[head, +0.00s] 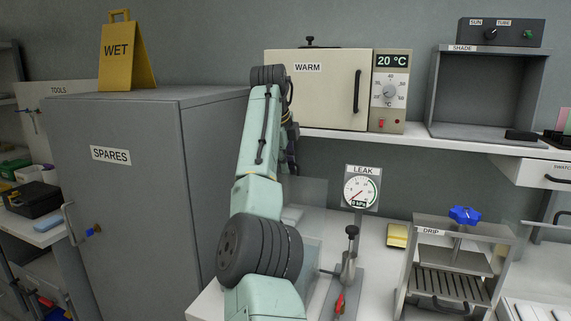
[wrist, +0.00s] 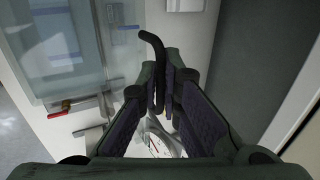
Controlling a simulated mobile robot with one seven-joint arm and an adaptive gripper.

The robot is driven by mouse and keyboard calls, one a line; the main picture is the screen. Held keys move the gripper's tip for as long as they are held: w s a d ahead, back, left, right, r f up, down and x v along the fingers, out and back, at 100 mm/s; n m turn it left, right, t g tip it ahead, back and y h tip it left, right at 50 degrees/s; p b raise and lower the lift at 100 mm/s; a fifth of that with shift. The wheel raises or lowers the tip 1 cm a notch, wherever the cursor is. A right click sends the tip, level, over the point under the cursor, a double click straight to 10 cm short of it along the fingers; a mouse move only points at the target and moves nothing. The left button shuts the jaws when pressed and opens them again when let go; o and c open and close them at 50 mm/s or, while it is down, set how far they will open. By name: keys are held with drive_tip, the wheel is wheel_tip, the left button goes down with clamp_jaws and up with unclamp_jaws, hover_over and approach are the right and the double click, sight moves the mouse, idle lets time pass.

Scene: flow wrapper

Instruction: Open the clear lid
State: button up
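The clear lid (wrist: 70,55) is a see-through panel over a pale box at the upper left of the wrist view. In the head view a faint clear panel (head: 309,192) shows just right of my arm, partly hidden by it; I cannot tell its exact tilt. A black hooked handle (wrist: 151,40) stands beside the panel's right edge; where it joins is hidden. My gripper (wrist: 164,80) has its fingertips drawn together on both sides of this handle, and appears shut on it. In the head view my arm hides the gripper.
The LEAK gauge (head: 360,190) and a black-knobbed lever (head: 351,232) stand right of my arm. The WARM cabinet (head: 325,90) sits on the shelf above. The grey SPARES cabinet (head: 120,180) is close on the left. The DRIP stand (head: 425,222) is at the right.

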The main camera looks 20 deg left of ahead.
drive_tip(key=o, duration=0.5)
drive_tip(key=shift+f, duration=0.15)
drive_tip(key=shift+c, duration=0.2)
drive_tip(key=v, duration=0.7)
drive_tip(key=shift+r, duration=0.3)
drive_tip(key=shift+s, duration=0.1)
drive_tip(key=shift+f, duration=0.1)
